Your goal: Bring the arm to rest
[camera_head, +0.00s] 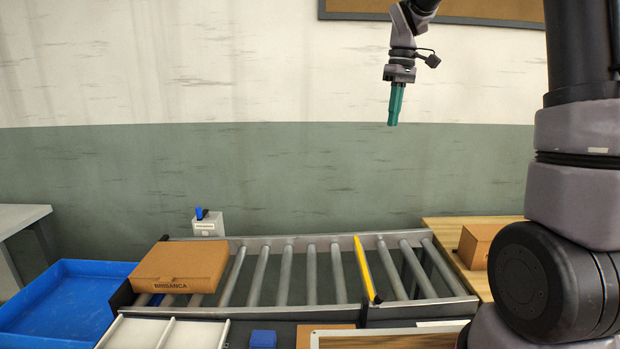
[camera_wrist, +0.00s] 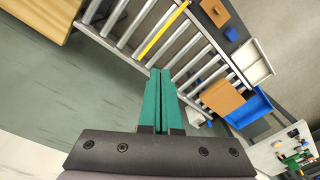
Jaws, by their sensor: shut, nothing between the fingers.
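My gripper (camera_head: 394,122) hangs in the air at the upper right of the head view, pointing down, in front of the wall. Its green fingers are together with nothing between them. The wrist view shows the same gripper (camera_wrist: 161,72) with its fingers side by side and closed. It is well above and apart from the roller conveyor (camera_head: 310,275) below. My arm comes in from the right side of the head view.
A brown box (camera_head: 180,268) lies on the conveyor's left end, near a blue bin (camera_head: 60,300). A yellow bar (camera_head: 366,268) crosses the rollers. A smaller box (camera_head: 476,246) stands on a wooden table (camera_head: 455,238) at right. A white divided tray (camera_head: 165,335) is in front.

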